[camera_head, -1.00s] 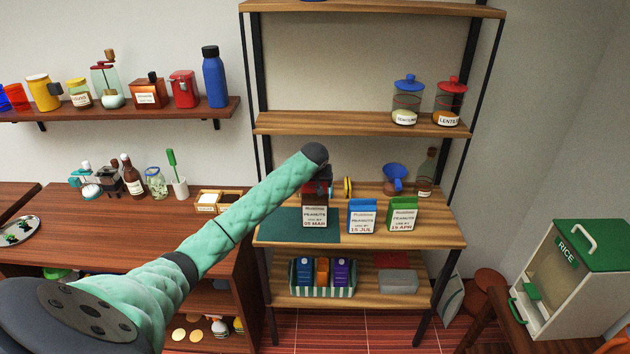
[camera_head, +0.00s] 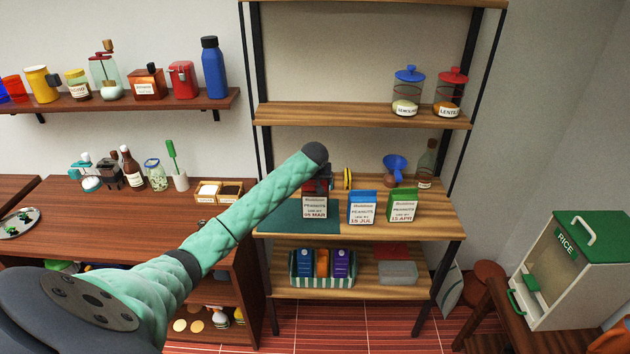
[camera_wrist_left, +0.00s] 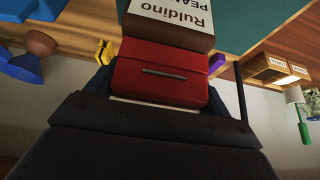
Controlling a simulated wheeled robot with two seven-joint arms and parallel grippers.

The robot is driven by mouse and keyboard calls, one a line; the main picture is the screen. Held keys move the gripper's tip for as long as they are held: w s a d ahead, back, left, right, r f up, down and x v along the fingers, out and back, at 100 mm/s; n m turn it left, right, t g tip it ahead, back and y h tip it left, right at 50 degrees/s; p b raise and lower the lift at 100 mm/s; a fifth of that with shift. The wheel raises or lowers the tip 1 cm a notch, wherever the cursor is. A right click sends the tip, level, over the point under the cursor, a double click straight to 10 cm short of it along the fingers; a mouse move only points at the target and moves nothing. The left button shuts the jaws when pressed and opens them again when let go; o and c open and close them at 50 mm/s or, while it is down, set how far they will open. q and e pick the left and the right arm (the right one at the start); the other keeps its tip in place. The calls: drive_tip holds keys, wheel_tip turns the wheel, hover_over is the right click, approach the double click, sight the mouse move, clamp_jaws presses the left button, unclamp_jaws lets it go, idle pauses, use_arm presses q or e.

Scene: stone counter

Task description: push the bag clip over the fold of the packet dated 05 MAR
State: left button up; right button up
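The packet dated 05 MAR (camera_head: 314,208) stands upright on a dark green mat (camera_head: 270,218) on the middle shelf. In the left wrist view its brown side and white label (camera_wrist_left: 172,12) show at the top. My left gripper (camera_head: 318,181) is right above it, with its dark fingers at both sides of a red bag clip (camera_wrist_left: 160,82) with a short metal bar. The clip lies against the packet's top; the fold is hidden, so I cannot tell how far the clip is over it. My right gripper is out of view.
A blue packet (camera_head: 362,208) and a green packet (camera_head: 403,206) stand to the right. A yellow clip-like piece (camera_head: 347,179) is close behind; a purple piece (camera_wrist_left: 217,63) shows in the wrist view.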

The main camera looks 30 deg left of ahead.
use_arm(q)
drive_tip(key=o, duration=0.3)
drive_tip(key=shift+s+r, duration=0.1)
drive_tip(key=shift+r, duration=0.05)
drive_tip(key=b+v, duration=0.3)
drive_tip(key=v, duration=0.2)
drive_tip(key=shift+d, duration=0.1)
drive_tip(key=shift+b+v, duration=0.35)
drive_tip(key=shift+v, duration=0.4)
drive_tip(key=shift+s+r, duration=0.2)
drive_tip(key=shift+r, duration=0.2)
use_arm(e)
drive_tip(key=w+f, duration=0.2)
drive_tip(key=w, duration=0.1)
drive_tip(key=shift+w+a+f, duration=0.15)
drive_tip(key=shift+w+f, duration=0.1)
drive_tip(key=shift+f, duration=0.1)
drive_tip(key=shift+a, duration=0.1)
